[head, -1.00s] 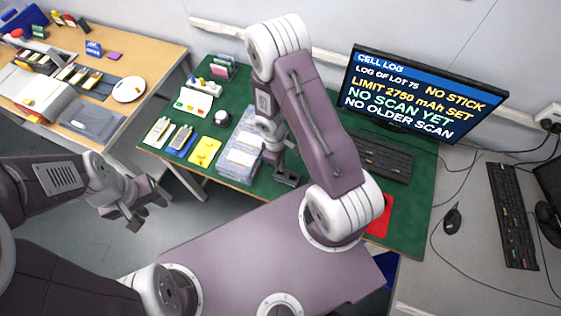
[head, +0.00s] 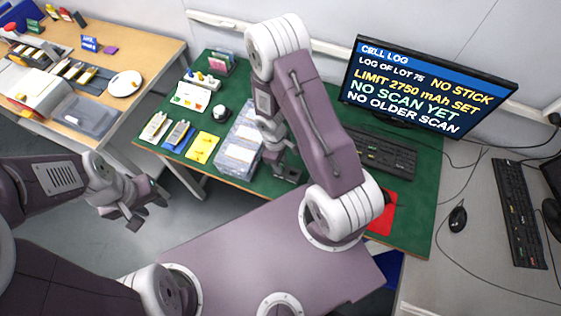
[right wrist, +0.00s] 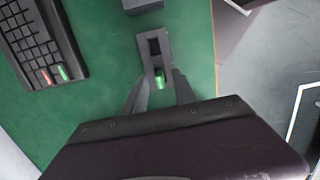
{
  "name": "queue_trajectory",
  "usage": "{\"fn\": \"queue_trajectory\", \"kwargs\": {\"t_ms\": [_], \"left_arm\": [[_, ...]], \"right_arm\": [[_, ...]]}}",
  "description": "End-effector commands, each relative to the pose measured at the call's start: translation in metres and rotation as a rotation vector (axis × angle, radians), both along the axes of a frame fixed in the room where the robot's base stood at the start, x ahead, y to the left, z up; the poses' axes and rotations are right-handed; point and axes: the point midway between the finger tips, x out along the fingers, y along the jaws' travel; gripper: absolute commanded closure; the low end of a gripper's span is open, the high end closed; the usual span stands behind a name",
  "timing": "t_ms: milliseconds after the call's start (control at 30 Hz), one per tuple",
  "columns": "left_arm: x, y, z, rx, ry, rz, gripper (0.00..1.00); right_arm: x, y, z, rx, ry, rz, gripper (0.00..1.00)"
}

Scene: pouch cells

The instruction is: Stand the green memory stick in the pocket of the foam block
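A grey block with dark openings (right wrist: 154,47), which looks like the foam block, lies on the green mat in the right wrist view. The green memory stick (right wrist: 160,81) shows at its near end, between my right fingers. I cannot tell how deep it sits in the opening. My right gripper (right wrist: 160,87) has its fingers apart, one on each side of the stick, with a gap visible. In the head view my right arm hides most of this spot. My left gripper (head: 143,207) is open and empty, over the floor left of the desk.
A keyboard (right wrist: 38,42) with small orange and green pieces at its edge lies left of the block. A clear-lidded box (head: 238,150), a yellow card (head: 202,148) and a red mat (head: 382,214) lie on the desk. The monitor (head: 428,88) reads "NO STICK".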

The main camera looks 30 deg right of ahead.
Motion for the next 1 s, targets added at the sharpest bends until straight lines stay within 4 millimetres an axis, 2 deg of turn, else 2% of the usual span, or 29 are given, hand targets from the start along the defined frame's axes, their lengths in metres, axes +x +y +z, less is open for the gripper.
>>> {"fn": "queue_trajectory", "kwargs": {"t_ms": [167, 233, 433, 633, 767, 1000], "left_arm": [[0.0, 0.0, 0.0, 0.0, 0.0, 0.0, 0.64], [0.0, 0.0, 0.005, 0.0, 0.0, 0.0, 0.64], [0.0, 0.0, 0.023, 0.0, 0.0, 0.0, 0.64], [0.0, 0.0, 0.022, 0.0, 0.0, 0.0, 0.64], [0.0, 0.0, 0.023, 0.0, 0.0, 0.0, 0.64], [0.0, 0.0, 0.022, 0.0, 0.0, 0.0, 0.64]], "right_arm": [[0.0, 0.0, 0.001, 0.0, 0.0, 0.0, 0.67], [0.001, 0.0, 0.008, 0.0, -0.001, 0.001, 0.67], [0.005, 0.004, 0.051, 0.0, -0.005, -0.001, 0.67], [0.008, 0.006, 0.082, 0.0, -0.004, 0.0, 0.67], [0.008, 0.007, 0.09, 0.001, -0.001, 0.001, 0.67], [0.008, 0.007, 0.09, 0.001, 0.001, 0.0, 0.67]]}}
